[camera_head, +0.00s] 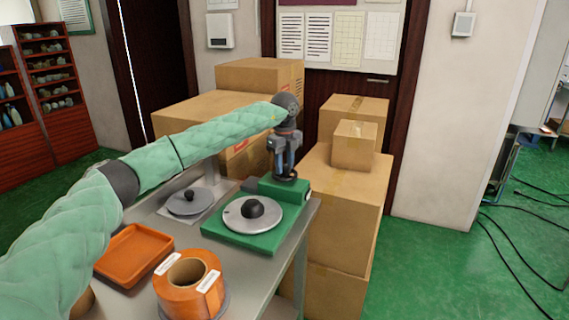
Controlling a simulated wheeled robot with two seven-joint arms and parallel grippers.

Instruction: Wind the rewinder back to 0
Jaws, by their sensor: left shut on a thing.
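A green device, which I take for the rewinder (247,240), stands on the grey table near its right edge. A pale round disc (232,216) with a black knob (254,207) sits on its top. My left gripper (285,170) points down over the raised green block at the back of the device. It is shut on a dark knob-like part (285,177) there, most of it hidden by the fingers. No 0 mark or dial reading can be made out. My right gripper is not in view.
On the table are an orange tray (108,277), an orange roll (207,262) with white labels, and a grey stand with a round plate (182,203). Cardboard boxes (335,215) stand close behind and right of the table. The green floor further right has loose black cables.

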